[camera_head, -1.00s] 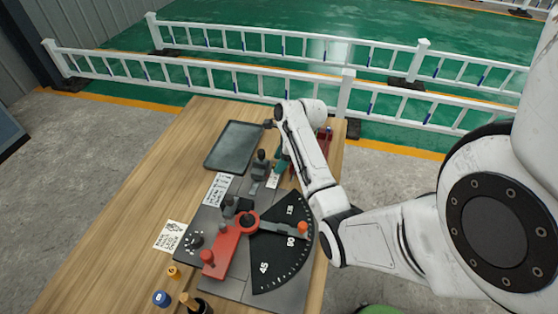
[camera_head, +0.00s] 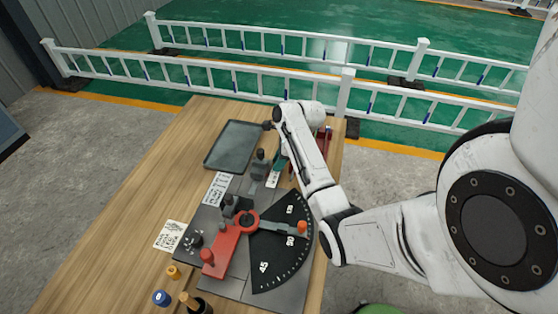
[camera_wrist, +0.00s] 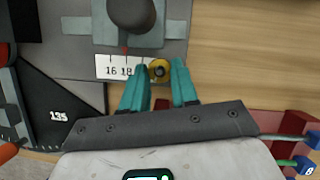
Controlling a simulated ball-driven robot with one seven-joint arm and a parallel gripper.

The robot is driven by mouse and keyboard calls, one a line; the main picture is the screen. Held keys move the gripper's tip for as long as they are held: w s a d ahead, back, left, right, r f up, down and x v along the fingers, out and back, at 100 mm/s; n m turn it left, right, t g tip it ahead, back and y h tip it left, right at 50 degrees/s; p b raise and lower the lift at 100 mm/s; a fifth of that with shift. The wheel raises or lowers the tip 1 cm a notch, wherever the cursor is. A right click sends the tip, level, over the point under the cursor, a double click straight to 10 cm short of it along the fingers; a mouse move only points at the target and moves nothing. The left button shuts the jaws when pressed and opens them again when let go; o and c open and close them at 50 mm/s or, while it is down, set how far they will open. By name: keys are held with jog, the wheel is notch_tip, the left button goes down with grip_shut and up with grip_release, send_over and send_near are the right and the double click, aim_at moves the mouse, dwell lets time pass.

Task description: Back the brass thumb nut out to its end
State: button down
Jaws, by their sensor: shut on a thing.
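A grey block with a dark round knob (camera_wrist: 133,12) lies just beyond, with a red pointer mark over the scale. In the head view my gripper (camera_head: 281,166) is mostly hidden behind my arm, and the nut cannot be made out.
A black dial plate (camera_head: 283,262) with a red lever (camera_head: 222,252) stands nearer on the wooden table. A dark tray (camera_head: 235,145) lies at the back. A red holder (camera_wrist: 297,130) is right of my gripper in the wrist view. Bare table (camera_head: 140,205) lies at the left.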

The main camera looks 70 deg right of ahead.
jog(key=shift+w+d+n+g+y, duration=0.1)
jog(key=shift+n+g+y, duration=0.25)
jog(key=shift+n, duration=0.85)
jog(key=shift+d+n+g+y, duration=0.15)
jog(key=shift+n+y, duration=0.3)
jog(key=shift+n, duration=0.75)
jog(key=c, duration=0.9)
grip_release()
jog(key=shift+o, duration=0.2)
